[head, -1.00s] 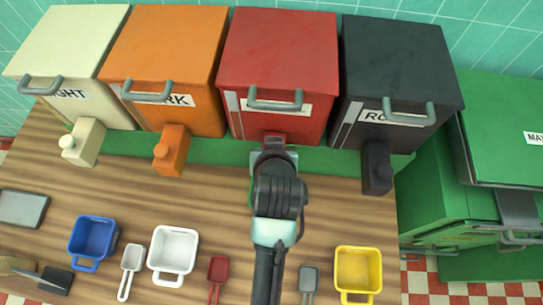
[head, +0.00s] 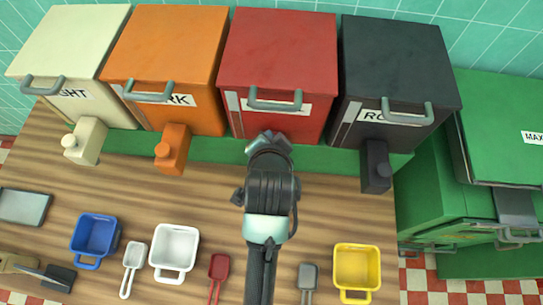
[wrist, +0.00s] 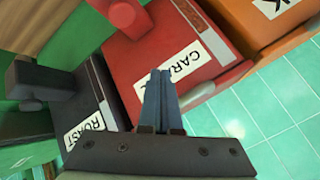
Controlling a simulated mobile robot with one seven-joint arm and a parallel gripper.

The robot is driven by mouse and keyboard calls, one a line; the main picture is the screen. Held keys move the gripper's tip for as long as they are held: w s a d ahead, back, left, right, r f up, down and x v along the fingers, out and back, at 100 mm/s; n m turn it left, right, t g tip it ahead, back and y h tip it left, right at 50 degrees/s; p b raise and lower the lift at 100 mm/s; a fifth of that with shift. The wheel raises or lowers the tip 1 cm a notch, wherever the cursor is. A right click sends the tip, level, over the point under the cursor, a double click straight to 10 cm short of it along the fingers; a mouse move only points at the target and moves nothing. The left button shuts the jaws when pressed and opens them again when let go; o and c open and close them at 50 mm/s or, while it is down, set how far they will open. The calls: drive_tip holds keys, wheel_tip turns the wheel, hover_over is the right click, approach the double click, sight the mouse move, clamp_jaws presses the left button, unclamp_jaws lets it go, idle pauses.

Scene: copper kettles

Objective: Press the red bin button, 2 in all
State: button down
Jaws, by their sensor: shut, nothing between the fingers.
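The red bin (head: 278,50) stands between the orange bin and the black bin at the back of the counter, its label partly behind its grey handle. My gripper (head: 268,138) is in front of the lower part of the red bin in the head view, hiding the red block with the button there. In the wrist view, a red block with a round knob (wrist: 125,14) sticks out from the red bin at the top. The shut, empty fingers (wrist: 160,75) lie over the bin's labelled front, apart from the knob in the picture. Contact with the bin cannot be told.
The cream bin (head: 70,45), orange bin (head: 165,55) and black bin (head: 395,65) have matching blocks in front. Blue (head: 90,240), white (head: 175,250) and yellow (head: 357,268) tubs and several scoops lie along the front. A green cabinet (head: 430,205) stands at right.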

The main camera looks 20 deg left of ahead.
drive_tip(key=shift+f, duration=0.1)
wheel_tip(320, 180, down, 7)
drive_tip(key=b, duration=0.5)
drive_tip(key=shift+f+b, duration=0.15)
drive_tip(key=shift+b, duration=0.2)
drive_tip(key=shift+f+b, duration=0.4)
drive_tip(key=shift+f, duration=0.3)
idle(1.0)
drive_tip(key=shift+f, duration=0.4)
drive_tip(key=shift+s+f+b, duration=0.1)
drive_tip(key=shift+f+b, duration=0.65)
drive_tip(key=shift+f, duration=0.25)
idle(0.8)
drive_tip(key=shift+r, duration=0.1)
drive_tip(key=shift+r+p, duration=1.25)
drive_tip(key=shift+p, duration=0.1)
